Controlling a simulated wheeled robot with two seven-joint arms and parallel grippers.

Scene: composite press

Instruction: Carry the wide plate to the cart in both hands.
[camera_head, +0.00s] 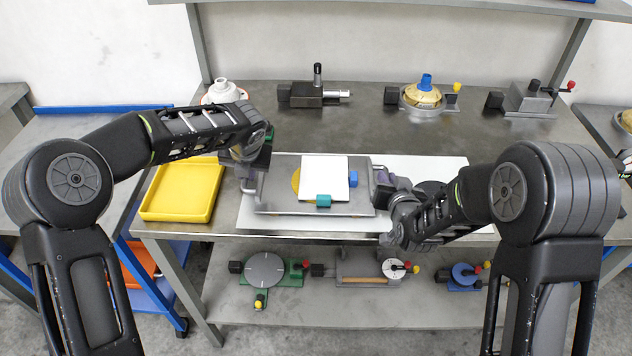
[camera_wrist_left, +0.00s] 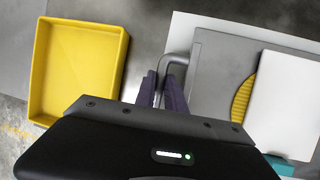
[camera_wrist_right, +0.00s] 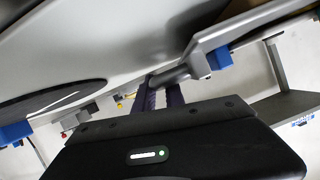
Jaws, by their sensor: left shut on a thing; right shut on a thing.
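The wide plate (camera_head: 273,199) is grey with a bar handle at each end. It is over a white sheet (camera_head: 430,168) on the workbench; I cannot tell whether it touches it. A white square (camera_head: 322,175), a partly hidden yellow disc, a blue block (camera_head: 353,178) and a teal block (camera_head: 323,201) are on it. My left gripper (camera_head: 250,180) is shut on the left handle (camera_wrist_left: 180,60). My right gripper (camera_head: 379,190) is shut on the right handle (camera_wrist_right: 170,76). A blue-framed cart (camera_head: 60,150) with a grey top stands at the left.
A yellow tray (camera_head: 182,214) lies on the bench between plate and cart. Several fixtures stand along the bench's back, including a vise (camera_head: 315,94) and a gold-domed device (camera_head: 422,96). More devices sit on the shelf below. The visible cart top is mostly clear.

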